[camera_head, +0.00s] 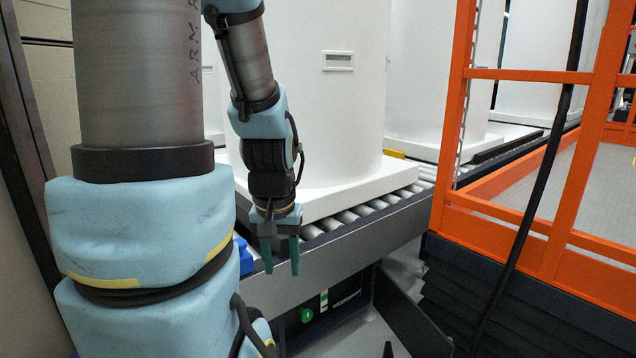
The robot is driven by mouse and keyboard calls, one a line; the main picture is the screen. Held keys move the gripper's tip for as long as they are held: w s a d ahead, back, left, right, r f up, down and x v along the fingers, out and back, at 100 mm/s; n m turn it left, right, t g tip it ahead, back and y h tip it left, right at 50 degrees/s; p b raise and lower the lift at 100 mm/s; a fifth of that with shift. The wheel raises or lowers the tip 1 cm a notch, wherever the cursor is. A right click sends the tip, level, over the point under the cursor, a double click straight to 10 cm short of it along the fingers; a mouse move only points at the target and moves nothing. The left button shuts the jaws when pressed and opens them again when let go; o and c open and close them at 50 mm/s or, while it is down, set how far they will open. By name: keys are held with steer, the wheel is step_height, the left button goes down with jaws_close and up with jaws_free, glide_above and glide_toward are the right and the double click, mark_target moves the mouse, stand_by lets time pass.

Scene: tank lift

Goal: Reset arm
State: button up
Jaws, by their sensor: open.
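My arm comes down from the top left in large blue and grey links. My gripper (281,267) hangs near the middle of the picture, pointing down. Its two dark green fingers are apart and nothing shows between them. It is in front of the near side of the roller conveyor (370,228). A large white tank (335,120) on a white square base stands on the rollers behind the gripper. The tank's top is out of the picture, and my arm hides its left part.
More white tanks (425,80) stand farther along the conveyor. An orange lift cage (560,240) with rails stands at the right, over dark bellows (480,305). A black cable or pole (520,215) crosses in front of it. A green button (306,314) is under the conveyor.

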step_height(320, 180, up, 36)
steer(key=p, duration=3.4)
steer(key=shift+d+f, duration=0.1)
steer(key=shift+f, duration=0.05)
